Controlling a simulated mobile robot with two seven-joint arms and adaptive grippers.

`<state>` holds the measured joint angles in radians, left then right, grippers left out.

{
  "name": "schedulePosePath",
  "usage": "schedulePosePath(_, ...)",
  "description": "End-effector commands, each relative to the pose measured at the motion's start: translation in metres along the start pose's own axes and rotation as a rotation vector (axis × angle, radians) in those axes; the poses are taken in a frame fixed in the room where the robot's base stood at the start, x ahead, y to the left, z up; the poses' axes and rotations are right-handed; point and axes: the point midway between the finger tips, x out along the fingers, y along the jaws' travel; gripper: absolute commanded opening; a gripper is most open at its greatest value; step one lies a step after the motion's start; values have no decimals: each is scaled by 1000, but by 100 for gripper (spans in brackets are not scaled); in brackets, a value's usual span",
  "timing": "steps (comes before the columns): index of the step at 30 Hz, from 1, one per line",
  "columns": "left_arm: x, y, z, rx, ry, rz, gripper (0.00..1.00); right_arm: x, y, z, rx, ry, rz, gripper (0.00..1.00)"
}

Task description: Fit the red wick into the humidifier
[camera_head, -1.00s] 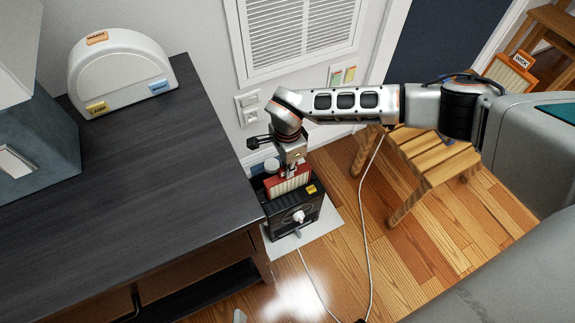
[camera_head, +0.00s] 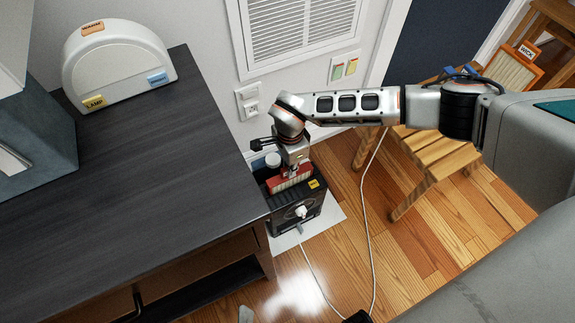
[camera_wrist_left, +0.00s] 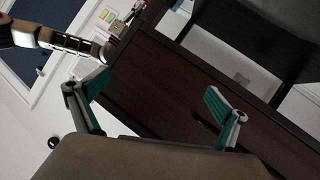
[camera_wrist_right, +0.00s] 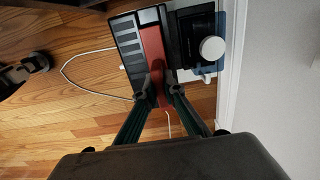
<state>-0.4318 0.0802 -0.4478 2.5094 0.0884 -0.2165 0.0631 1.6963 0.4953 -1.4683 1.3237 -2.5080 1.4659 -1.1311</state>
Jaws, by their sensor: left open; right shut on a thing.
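The red wick (camera_head: 288,184) is a red-framed pleated panel. My right gripper (camera_head: 293,171) is shut on its top edge. The humidifier (camera_head: 291,219) is a black box with a yellow label, standing on the floor by the desk. The wick stands partly sunk in its open top; its lower part is hidden by the front wall. In the right wrist view the wick (camera_wrist_right: 153,48) lies lengthwise between the humidifier's dark walls (camera_wrist_right: 128,42), held by the right gripper (camera_wrist_right: 160,80). My left gripper (camera_wrist_left: 158,84) is open and empty, near the dark desk front.
An orange-framed panel labelled WICK (camera_head: 515,69) stands at the far right. A wooden stool (camera_head: 430,160) is right of the humidifier. The dark desk (camera_head: 140,190) rises close on its left. A white cable (camera_head: 367,230) crosses the floor.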

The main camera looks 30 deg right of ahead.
Motion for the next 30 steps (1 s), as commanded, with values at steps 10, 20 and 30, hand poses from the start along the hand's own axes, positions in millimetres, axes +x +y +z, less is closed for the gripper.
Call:
schedulePosePath(10,0,0,0,-6,2,0,100,13,5,-7,6,0,1,0)
schedulePosePath(20,0,2,0,-18,3,5,100,25,8,-13,11,0,1,0)
schedulePosePath(30,0,3,1,-28,4,6,100,38,13,-19,16,0,1,0)
